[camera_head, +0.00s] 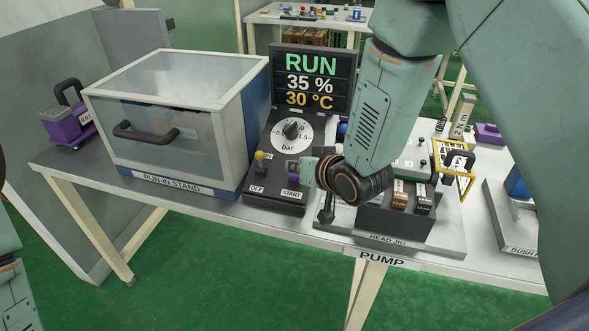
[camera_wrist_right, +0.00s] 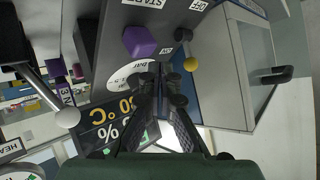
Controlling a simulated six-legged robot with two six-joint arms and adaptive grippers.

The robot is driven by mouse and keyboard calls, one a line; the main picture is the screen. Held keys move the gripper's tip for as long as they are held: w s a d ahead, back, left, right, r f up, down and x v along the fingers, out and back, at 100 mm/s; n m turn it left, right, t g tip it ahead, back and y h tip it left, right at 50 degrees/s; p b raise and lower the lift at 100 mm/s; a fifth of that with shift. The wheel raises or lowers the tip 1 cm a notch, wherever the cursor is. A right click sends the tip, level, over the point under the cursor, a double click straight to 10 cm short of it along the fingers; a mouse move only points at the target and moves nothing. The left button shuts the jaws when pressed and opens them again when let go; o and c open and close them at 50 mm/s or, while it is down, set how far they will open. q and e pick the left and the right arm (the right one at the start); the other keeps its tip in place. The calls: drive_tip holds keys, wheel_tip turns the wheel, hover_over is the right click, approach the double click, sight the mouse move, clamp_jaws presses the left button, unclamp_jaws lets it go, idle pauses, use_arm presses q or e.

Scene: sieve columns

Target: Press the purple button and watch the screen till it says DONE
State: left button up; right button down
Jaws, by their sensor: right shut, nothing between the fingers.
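The screen (camera_head: 311,78) on the bench reads RUN, 35 % and 30 °C; it also shows upside down in the wrist view (camera_wrist_right: 112,128). The purple button (camera_head: 293,178) is above the START label on the dark control box (camera_head: 272,202), partly hidden by my right gripper (camera_head: 297,167). In the wrist view the purple button (camera_wrist_right: 138,42) shows whole, a little beyond the fingertips (camera_wrist_right: 161,88). My right gripper is shut and empty. The fingertips look apart from the button there; how far off I cannot tell. My left gripper is out of view.
The control box carries a bar dial (camera_head: 292,132) and a yellow-tipped lever (camera_head: 260,157) by an OFF label. The glass-fronted run-in stand (camera_head: 185,180) stands left of it. The head jig (camera_head: 400,240) is close on the right, below my right arm.

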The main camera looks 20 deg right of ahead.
drive_tip(key=shift+s+a+r+p, duration=0.15)
drive_tip(key=shift+a+r+p, duration=0.05)
drive_tip(key=shift+r+p, duration=0.55)
drive_tip(key=r+p, duration=0.1)
drive_tip(key=s+r+p, duration=0.1)
drive_tip(key=r+p, duration=0.1)
drive_tip(key=shift+s+a, duration=0.2)
drive_tip(key=shift+a, duration=0.2)
drive_tip(key=s+d+f+g+h+b, duration=0.1)
drive_tip(key=s+f+g, duration=0.3)
drive_tip(key=s+f, duration=0.4)
drive_tip(key=s+d+f+g+h+b, duration=0.1)
drive_tip(key=s+d+f+g+b, duration=0.1)
drive_tip(key=s+f, duration=0.7)
drive_tip(key=s+d+f+g+h+b, duration=0.1)
drive_tip(key=s+f+g, duration=0.4)
drive_tip(key=s, duration=1.4)
wheel_tip(320, 180, down, 4)
drive_tip(key=shift+s+d+f+g+b, duration=0.1)
drive_tip(key=shift+s+d+g+b, duration=0.25)
drive_tip(key=shift+d+b, duration=0.65)
drive_tip(key=shift+d, duration=0.2)
idle(1.5)
